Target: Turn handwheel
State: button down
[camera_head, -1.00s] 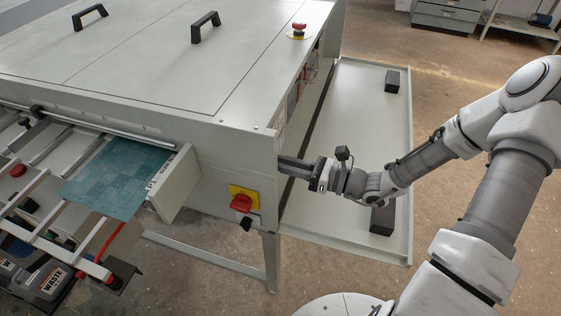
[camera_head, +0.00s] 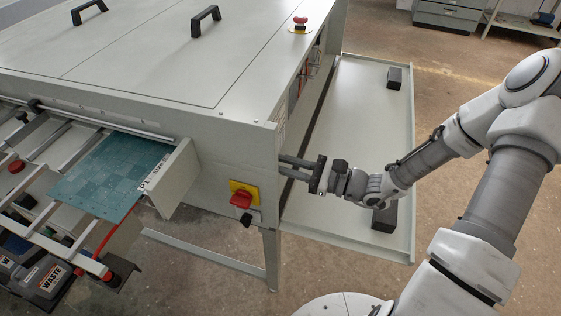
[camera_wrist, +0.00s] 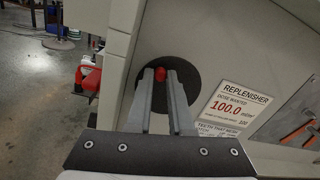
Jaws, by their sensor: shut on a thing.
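In the wrist view, the handwheel is a dark round disc (camera_wrist: 189,82) on the inner side wall of the machine, with a small red knob (camera_wrist: 160,74) near its left part. My gripper (camera_wrist: 160,80) has one finger on each side of this knob and is shut on it. In the head view, my gripper (camera_head: 283,166) reaches past the machine's right front corner, and the handwheel is hidden behind that corner.
The grey machine (camera_head: 150,75) fills the left, with a teal plate (camera_head: 108,178) on its front rails. A red rotary switch (camera_head: 241,198) is on its front face. An open panel (camera_head: 345,130) with black blocks lies under my forearm. Floor is free at right.

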jog(key=shift+s+a+f+n+b, duration=0.1)
jog(key=shift+s+f+n+b, duration=0.2)
jog(key=shift+n, duration=0.4)
jog(key=shift+w+f+n+b, duration=0.1)
jog(key=shift+n+b, duration=0.25)
jog(key=shift+n, duration=0.35)
jog(key=shift+s, duration=0.1)
jog(key=c, duration=0.8)
grip_release()
jog(key=shift+r, duration=0.15)
